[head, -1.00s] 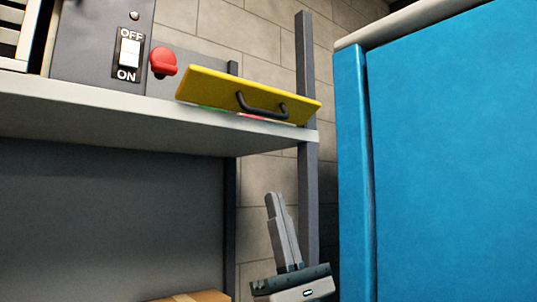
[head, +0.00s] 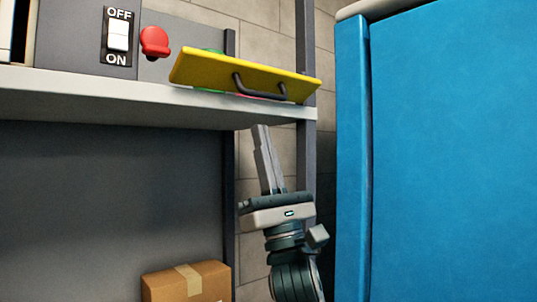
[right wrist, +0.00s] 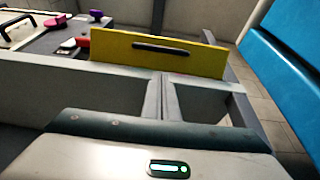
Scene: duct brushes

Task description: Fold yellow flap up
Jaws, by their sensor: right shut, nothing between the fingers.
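The yellow flap (head: 215,73) sits at the right end of the shelf in the head view, tilted, with a dark handle (head: 258,92) on its front face. It also shows in the right wrist view (right wrist: 195,57), ahead of and beyond my gripper. My right gripper (head: 260,128) is shut and empty, pointing up just below the shelf edge, under the flap and apart from its handle. In the right wrist view the closed fingers (right wrist: 165,78) point toward the flap. My left gripper is not in view.
A grey shelf (head: 110,96) carries a panel with an OFF/ON switch (head: 118,35) and a red knob (head: 155,41), left of the flap. A grey post (head: 306,150) stands behind my right gripper. A large blue panel (head: 450,150) fills the right side. A cardboard box (head: 187,281) is below.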

